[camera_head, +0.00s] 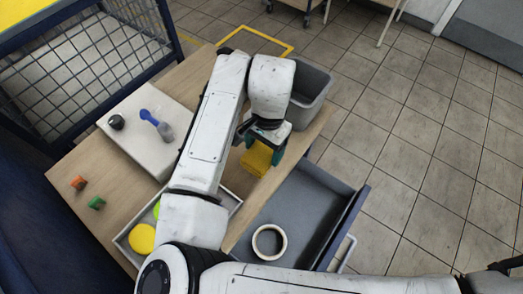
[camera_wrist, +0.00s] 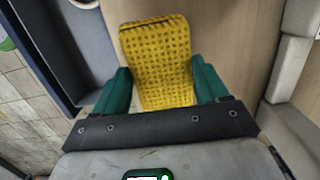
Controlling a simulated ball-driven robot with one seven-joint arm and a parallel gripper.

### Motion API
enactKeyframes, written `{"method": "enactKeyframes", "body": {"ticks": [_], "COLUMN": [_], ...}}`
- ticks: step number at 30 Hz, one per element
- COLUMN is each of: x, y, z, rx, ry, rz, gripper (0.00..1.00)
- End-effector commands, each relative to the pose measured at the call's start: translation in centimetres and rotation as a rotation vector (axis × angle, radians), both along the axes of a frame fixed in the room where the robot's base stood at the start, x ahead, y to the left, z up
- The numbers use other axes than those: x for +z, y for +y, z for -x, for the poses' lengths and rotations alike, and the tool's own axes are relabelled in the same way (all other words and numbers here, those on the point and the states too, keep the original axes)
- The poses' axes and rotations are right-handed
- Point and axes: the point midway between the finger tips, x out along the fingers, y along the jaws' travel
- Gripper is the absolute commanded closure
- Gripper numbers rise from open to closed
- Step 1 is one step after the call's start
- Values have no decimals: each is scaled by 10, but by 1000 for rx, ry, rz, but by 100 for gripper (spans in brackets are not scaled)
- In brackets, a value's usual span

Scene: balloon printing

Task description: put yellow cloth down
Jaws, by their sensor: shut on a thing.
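The yellow cloth (camera_head: 256,158) is a folded, textured pad between the teal fingers of my gripper (camera_head: 264,148). In the wrist view the cloth (camera_wrist: 156,50) stands out past both fingertips, with dark specks on its face. My gripper (camera_wrist: 163,88) is shut on it, one finger at each side. The cloth is over the wooden tabletop (camera_wrist: 225,35), near the edge beside the open drawer. I cannot tell whether it touches the wood. My arm hides part of the table in the head view.
The open grey drawer (camera_head: 290,210) holds a tape roll (camera_head: 269,258). A grey bin (camera_head: 312,83) stands at the table's far end. A yellow round thing (camera_head: 142,238) lies in a tray. Orange (camera_head: 78,183) and green (camera_head: 97,202) pieces lie left.

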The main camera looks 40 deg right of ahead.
Motion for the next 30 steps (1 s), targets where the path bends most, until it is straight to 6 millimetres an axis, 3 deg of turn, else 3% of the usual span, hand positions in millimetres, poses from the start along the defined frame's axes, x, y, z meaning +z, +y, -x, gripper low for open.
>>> {"method": "enactKeyframes", "body": {"ticks": [5, 12, 23, 24, 30], "x": [-9, -38, -43, -42, -42], "y": [1, 1, 1, 1, 1], "z": [-7, -7, -7, -7, -7], "rx": [0, 1, 0, 0, 0], "ry": [0, 1, -1, -1, -1], "rz": [-1, -1, 0, 0, 0], "gripper": [56, 56, 56, 25, 6]}}
